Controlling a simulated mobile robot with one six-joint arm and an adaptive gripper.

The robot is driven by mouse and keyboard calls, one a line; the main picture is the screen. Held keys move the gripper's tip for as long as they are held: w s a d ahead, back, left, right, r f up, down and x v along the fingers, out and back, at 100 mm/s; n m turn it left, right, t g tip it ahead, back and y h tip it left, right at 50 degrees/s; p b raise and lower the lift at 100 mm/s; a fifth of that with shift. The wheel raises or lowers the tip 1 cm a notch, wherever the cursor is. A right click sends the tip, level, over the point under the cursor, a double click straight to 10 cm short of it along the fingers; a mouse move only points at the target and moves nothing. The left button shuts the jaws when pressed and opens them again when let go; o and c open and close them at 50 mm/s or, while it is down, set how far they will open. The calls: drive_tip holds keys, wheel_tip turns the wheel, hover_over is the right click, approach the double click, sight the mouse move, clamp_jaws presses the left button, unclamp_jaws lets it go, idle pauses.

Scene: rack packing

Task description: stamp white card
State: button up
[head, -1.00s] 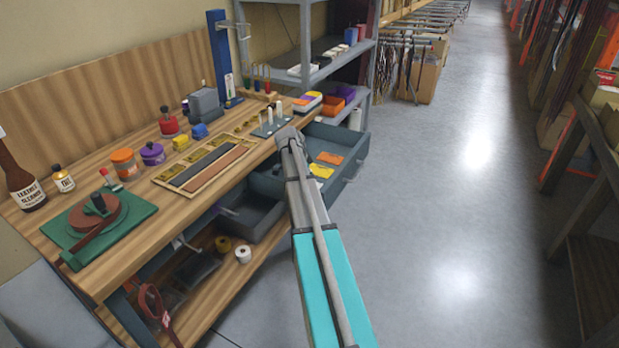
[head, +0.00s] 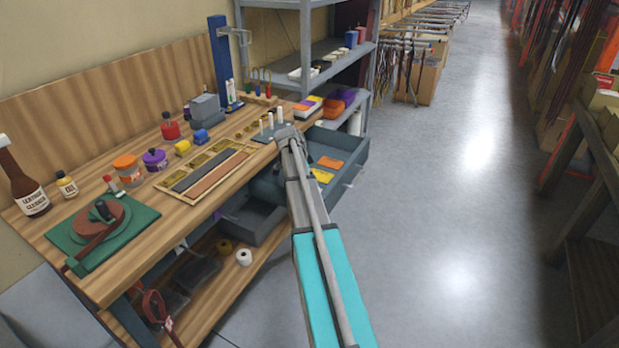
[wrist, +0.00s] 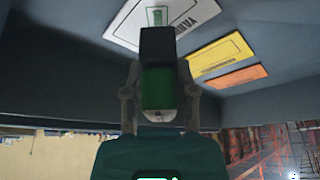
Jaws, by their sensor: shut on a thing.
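My gripper (wrist: 158,108) is shut on a stamp (wrist: 160,88) with a green body and a black end, in the wrist view. The white card (wrist: 195,18) lies in the open drawer beyond the stamp's black end. It has dark lettering and a printed box, with a green patch partly visible beside the stamp. Whether the stamp touches the card cannot be told. A yellow card (wrist: 222,54) and an orange card (wrist: 240,77) lie to its right. In the head view, my arm hides the white card and the stamp.
The open drawer (head: 357,172) has raised walls around the cards. The workbench (head: 110,277) carries bottles, jars, a green mat (head: 140,219) and a framed tray (head: 160,190). A block with white pegs (head: 268,135) stands near my arm.

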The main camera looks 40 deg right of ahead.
drive_tip(key=shift+r+p, duration=2.05)
drive_tip(key=shift+r, duration=0.2)
